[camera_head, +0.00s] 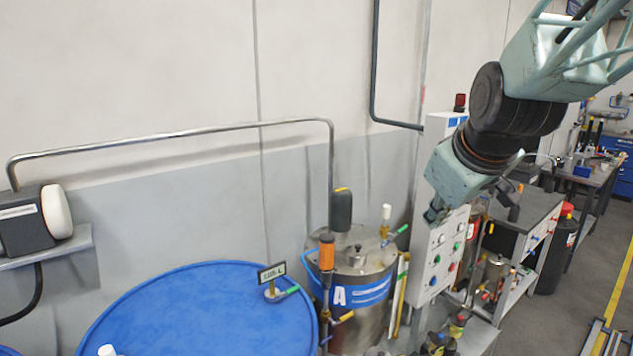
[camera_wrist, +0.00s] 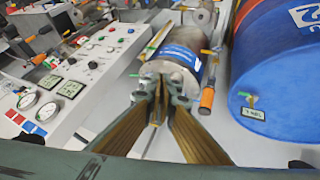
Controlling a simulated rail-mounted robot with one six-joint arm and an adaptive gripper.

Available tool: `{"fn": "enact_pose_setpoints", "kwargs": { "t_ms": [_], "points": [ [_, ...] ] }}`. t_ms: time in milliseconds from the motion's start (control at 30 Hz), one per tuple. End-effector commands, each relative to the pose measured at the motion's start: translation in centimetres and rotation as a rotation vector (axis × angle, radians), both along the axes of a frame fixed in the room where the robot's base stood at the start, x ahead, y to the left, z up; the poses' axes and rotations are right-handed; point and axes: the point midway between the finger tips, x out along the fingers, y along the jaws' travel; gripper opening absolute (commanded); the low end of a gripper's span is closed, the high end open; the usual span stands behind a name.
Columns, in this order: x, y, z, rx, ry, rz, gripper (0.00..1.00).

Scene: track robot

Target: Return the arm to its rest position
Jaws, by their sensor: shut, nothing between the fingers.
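My arm reaches in from the upper right of the head view, with a pale green-grey upper part and a black ringed joint. My gripper (camera_head: 434,214) points down at its lower end, in front of the white control cabinet (camera_head: 440,245). In the wrist view my gripper (camera_wrist: 160,92) shows its two fingers meeting at the tips, with nothing held. The tips overlap the near end of the steel vessel (camera_wrist: 176,66) in that picture. I cannot tell the distance between them.
The steel vessel with a blue band marked A (camera_head: 365,292) stands beside the large blue drum (camera_head: 195,310). A metal pipe (camera_head: 180,132) runs along the wall. A workbench (camera_head: 530,215) and a black cylinder (camera_head: 562,245) stand right.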

Motion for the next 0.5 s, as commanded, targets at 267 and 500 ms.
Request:
{"fn": "enact_pose_setpoints", "kwargs": {
  "t_ms": [267,500],
  "points": [
    [-6.5,1.3,0.6,0.064,0.053,-0.066,0.00],
    [-12.2,2.1,0.7,0.114,0.102,-0.129,0.00]
  ]
}}
